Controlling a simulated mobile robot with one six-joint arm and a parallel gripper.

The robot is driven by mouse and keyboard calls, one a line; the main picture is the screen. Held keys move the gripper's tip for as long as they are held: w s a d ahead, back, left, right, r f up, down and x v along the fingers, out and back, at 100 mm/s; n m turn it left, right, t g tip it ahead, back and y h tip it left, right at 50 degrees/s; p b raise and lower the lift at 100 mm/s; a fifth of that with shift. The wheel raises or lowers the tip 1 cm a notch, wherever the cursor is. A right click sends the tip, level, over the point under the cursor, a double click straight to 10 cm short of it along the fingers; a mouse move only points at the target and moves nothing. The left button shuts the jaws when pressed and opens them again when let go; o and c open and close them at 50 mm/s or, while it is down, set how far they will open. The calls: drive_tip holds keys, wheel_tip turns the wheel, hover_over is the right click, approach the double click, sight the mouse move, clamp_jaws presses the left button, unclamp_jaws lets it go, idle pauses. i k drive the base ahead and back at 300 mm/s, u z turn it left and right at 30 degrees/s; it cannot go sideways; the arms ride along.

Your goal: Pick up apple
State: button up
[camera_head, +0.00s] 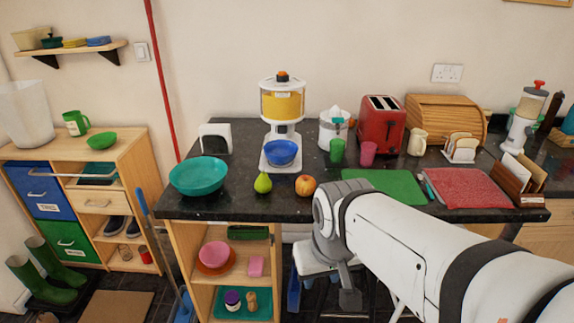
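A red and yellow apple (305,185) sits on the dark granite counter (228,207) near its front edge. It stands to the right of a green pear (262,183) with a small gap between them. My gripper (349,299) hangs at the end of my arm, below counter height and in front of the counter, to the right of and lower than the apple. It is apart from the apple. The view is too small and side-on to show whether its fingers are open or shut.
Behind the apple stand a juice dispenser (283,105) and a blue bowl (282,152). A teal bowl (197,176) lies left. A green board (383,186), red toaster (381,126) and pink cup (368,153) stand right. A white stool (313,262) is under the counter near my gripper.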

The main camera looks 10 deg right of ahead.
sight(306, 185)
drive_tip(key=u, duration=0.15)
drive_tip(key=i, duration=0.95)
drive_tip(key=z, duration=0.1)
